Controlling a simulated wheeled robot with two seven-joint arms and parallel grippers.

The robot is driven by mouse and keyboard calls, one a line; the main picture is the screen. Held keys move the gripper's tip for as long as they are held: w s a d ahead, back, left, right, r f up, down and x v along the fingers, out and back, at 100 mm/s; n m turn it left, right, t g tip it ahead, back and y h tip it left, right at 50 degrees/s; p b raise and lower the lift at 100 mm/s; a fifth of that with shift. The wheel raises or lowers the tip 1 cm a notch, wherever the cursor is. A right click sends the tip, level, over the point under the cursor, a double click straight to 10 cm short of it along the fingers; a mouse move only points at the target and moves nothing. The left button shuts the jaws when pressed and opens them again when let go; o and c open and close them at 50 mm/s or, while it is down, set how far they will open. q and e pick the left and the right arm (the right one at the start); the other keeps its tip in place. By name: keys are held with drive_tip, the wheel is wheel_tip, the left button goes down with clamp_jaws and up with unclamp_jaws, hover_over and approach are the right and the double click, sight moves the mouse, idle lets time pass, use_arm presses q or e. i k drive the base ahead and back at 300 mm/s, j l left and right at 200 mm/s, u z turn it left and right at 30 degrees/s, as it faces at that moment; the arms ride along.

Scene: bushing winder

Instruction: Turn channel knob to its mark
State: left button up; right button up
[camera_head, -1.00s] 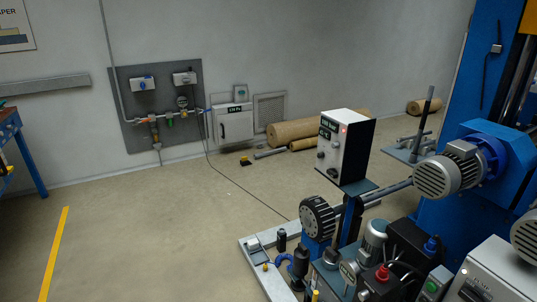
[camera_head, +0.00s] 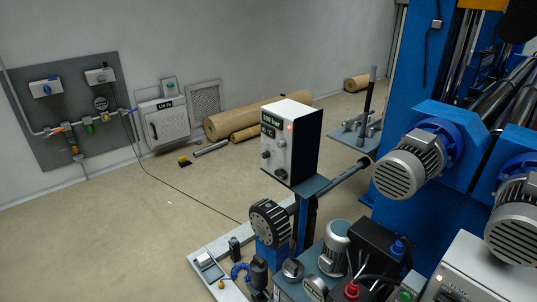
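A white and black control box (camera_head: 290,141) stands on a blue post in the middle of the view. Its left-facing panel has a green-lit display (camera_head: 268,120), a red light and several dark knobs (camera_head: 266,154) below the display. Which one is the channel knob, and its mark, are too small to tell. Neither of my grippers is in view.
A blue machine frame with grey motors (camera_head: 411,165) fills the right side. A black ribbed wheel (camera_head: 270,222) and a low base plate (camera_head: 205,270) stand below the box. Brown rolls (camera_head: 250,118) lie by the wall. The floor (camera_head: 100,230) at left is clear.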

sight(266, 154)
drive_tip(key=i+j+z, duration=0.15)
drive_tip(key=z, duration=0.2)
drive_tip(key=i+j+z, duration=0.15)
drive_tip(key=j+z, duration=0.2)
drive_tip(key=i+j+z, duration=0.1)
drive_tip(key=z, duration=0.25)
drive_tip(key=j, duration=0.1)
